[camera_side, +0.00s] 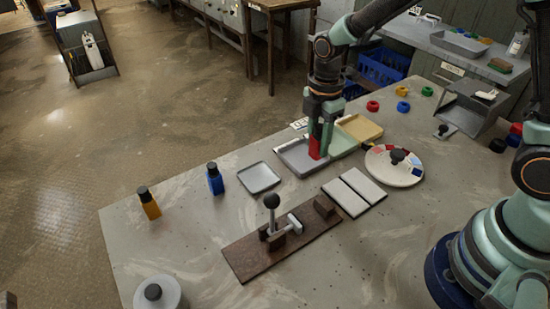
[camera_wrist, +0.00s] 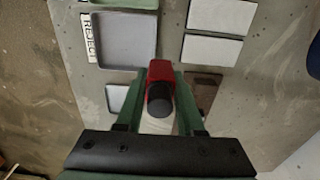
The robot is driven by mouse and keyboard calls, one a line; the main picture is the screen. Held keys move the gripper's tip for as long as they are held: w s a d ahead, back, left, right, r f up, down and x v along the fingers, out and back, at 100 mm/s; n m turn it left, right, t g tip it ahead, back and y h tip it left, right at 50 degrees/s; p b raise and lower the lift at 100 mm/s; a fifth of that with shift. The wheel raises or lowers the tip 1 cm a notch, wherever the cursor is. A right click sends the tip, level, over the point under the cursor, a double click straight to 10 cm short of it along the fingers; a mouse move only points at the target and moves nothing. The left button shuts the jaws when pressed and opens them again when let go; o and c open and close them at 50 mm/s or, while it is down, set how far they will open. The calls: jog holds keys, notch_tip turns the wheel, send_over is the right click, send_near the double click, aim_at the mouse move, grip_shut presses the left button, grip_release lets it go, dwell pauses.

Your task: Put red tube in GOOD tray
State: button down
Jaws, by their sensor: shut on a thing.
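My gripper (camera_side: 320,146) is shut on the red tube (camera_side: 315,139), which hangs about upright between the green fingers. In the wrist view the red tube (camera_wrist: 160,76) shows its dark cap (camera_wrist: 160,104) toward the camera. In the side view its lower end overlaps the right part of a grey tray (camera_side: 290,160); its height is hard to tell. In the wrist view this grey tray (camera_wrist: 127,42), beside a REJECT label (camera_wrist: 91,37), lies left of the tube. A green tray (camera_side: 345,144) and a yellow tray (camera_side: 362,127) stand beyond. No GOOD label is readable.
A small grey tray (camera_side: 259,177), a blue bottle (camera_side: 215,180) and an orange bottle (camera_side: 149,205) stand to the left. White plates (camera_side: 354,191), a round dial (camera_side: 394,168) and a brown board with a lever (camera_side: 275,243) lie in front. The left table corner is mostly bare.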

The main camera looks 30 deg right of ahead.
jog(key=w+d, duration=0.6)
jog(key=d, duration=0.6)
jog(key=shift+w+f, duration=0.1)
jog(key=shift+f, duration=3.15)
jog(key=shift+f, duration=0.25)
jog(key=shift+c, duration=2.2)
grip_release()
jog(key=shift+r, duration=0.1)
notch_tip(320, 180, up, 8)
